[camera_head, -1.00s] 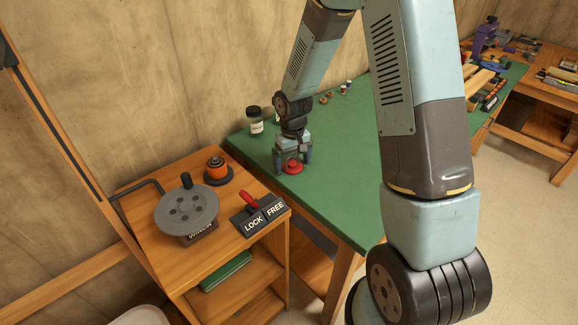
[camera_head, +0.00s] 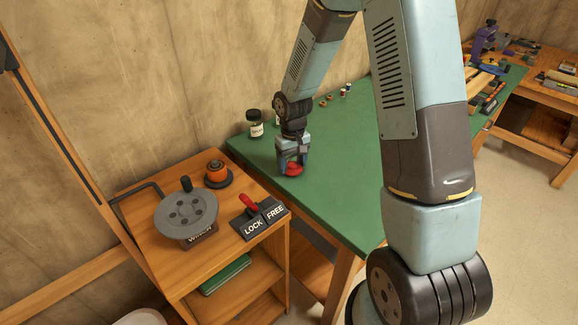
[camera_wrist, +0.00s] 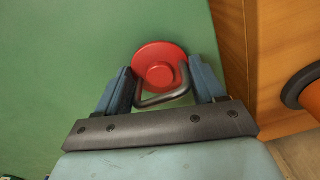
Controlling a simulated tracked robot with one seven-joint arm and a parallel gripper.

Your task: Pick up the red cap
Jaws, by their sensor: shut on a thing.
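The red cap (camera_head: 293,169) is at my gripper's fingertips over the near left part of the green bench top (camera_head: 335,190). It also shows in the wrist view as a round red disc with a raised middle (camera_wrist: 160,65). My gripper (camera_head: 291,167) points down and is shut on the red cap, with a blue finger on each side of it. In the wrist view my gripper (camera_wrist: 162,88) has a dark bar crossing in front of the cap's lower part. I cannot tell whether the cap is clear of the bench.
A dark-lidded jar (camera_head: 255,124) stands behind my gripper by the wall. Small items (camera_head: 346,88) lie farther back. A wooden cart (camera_head: 215,230) in front holds a grey winch wheel (camera_head: 186,214), an orange knob (camera_head: 216,171) and a red lever (camera_head: 249,202).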

